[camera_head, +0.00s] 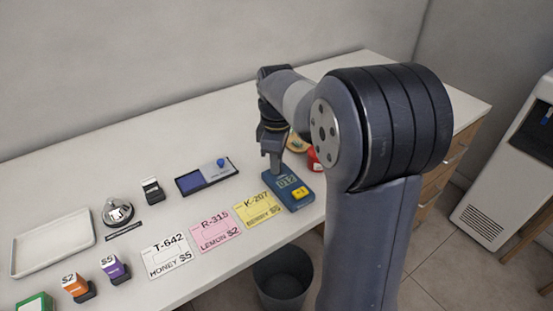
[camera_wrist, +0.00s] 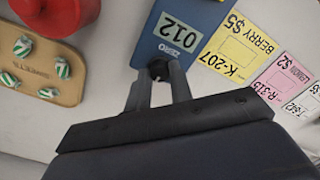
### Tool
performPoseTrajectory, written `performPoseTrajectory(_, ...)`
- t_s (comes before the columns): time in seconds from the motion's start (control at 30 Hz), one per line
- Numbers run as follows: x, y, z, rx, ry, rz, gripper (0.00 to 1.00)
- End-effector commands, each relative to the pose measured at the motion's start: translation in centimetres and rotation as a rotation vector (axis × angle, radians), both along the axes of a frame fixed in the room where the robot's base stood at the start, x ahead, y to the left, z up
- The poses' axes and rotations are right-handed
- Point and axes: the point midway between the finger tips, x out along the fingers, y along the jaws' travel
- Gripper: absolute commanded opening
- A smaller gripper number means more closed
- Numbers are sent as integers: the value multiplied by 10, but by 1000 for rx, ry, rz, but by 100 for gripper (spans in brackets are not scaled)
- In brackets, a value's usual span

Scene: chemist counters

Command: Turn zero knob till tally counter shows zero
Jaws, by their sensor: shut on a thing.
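The blue tally counter (camera_head: 283,201) stands at the front edge of the counter, with a yellow button (camera_head: 299,192) on it. Its display (camera_wrist: 180,32) reads 012 in the wrist view. The dark, round zero knob (camera_wrist: 158,68) sits at the counter's edge beside a "ZERO" label. My gripper (camera_wrist: 161,82) has its two fingers closed around this knob. In the head view my gripper (camera_head: 274,168) comes down at the far end of the tally counter, and the knob is hidden there.
Yellow (camera_head: 258,209), pink (camera_head: 216,231) and white (camera_head: 166,256) price cards lie left of the tally counter. A wooden board (camera_wrist: 45,75) with several striped sweets and a red object (camera_wrist: 60,15) are close by. A bin (camera_head: 283,290) stands on the floor below.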

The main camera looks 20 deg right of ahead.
Motion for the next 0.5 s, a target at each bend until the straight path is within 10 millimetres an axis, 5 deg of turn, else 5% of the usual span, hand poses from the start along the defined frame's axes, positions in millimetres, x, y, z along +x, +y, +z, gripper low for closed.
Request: performPoseTrajectory(0.5, 0, 0, 3, 0, 4, -343, 0)
